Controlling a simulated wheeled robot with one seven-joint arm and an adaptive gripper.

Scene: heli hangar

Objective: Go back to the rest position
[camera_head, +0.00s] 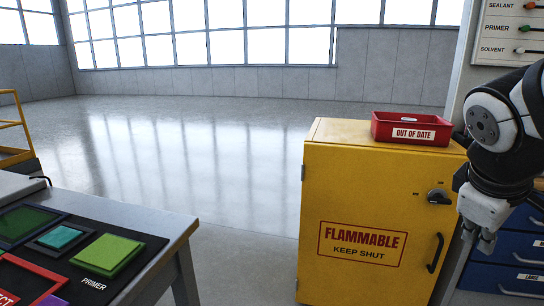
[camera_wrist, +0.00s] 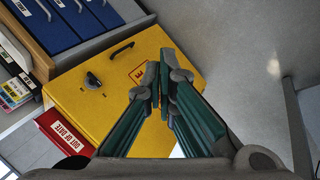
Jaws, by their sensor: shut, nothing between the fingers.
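My gripper (camera_head: 480,240) is at the right of the head view, hanging from my arm beside the yellow cabinet, with its fingers pointing down. In the wrist view my gripper (camera_wrist: 160,75) is shut and empty, its green-lined fingers meeting at the tips. The yellow flammables cabinet (camera_head: 340,190) stands just left of my gripper with its door shut. It also fills the middle of the wrist view (camera_wrist: 90,120). A red bin (camera_head: 398,119) labelled "OUT OF DATE" sits on the cabinet's top.
A workbench (camera_head: 178,238) at lower left holds a dark mat (camera_head: 125,291) with green and teal pads. Blue drawers (camera_head: 515,250) stand behind my gripper. A board (camera_head: 510,45) with labelled switches hangs at upper right. The floor (camera_head: 190,150) between bench and cabinet is clear.

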